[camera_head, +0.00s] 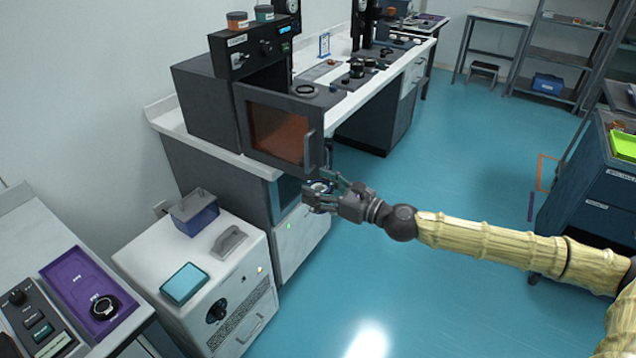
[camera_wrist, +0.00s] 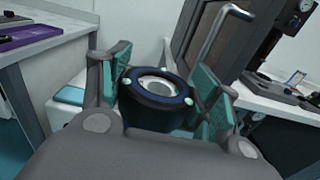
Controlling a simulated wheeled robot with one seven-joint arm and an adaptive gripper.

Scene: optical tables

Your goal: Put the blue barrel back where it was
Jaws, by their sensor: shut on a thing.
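The blue barrel (camera_wrist: 157,98), a short dark-blue ring-shaped cylinder with a pale metallic centre, sits between the teal-padded fingers of my gripper (camera_wrist: 160,90) in the wrist view. My gripper is shut on it. In the head view my gripper (camera_head: 318,190) holds the barrel (camera_head: 320,186) in the air, just in front of a dark cabinet with an orange window door (camera_head: 277,135). The barrel is mostly covered by the fingers there.
The cabinet door handle (camera_head: 310,148) is close to my gripper. A white unit (camera_head: 190,255) with a blue-grey bin (camera_head: 195,212) and teal pad (camera_head: 184,284) stands lower left. A purple tray (camera_head: 80,290) holds a black ring (camera_head: 104,307). Blue floor lies open to the right.

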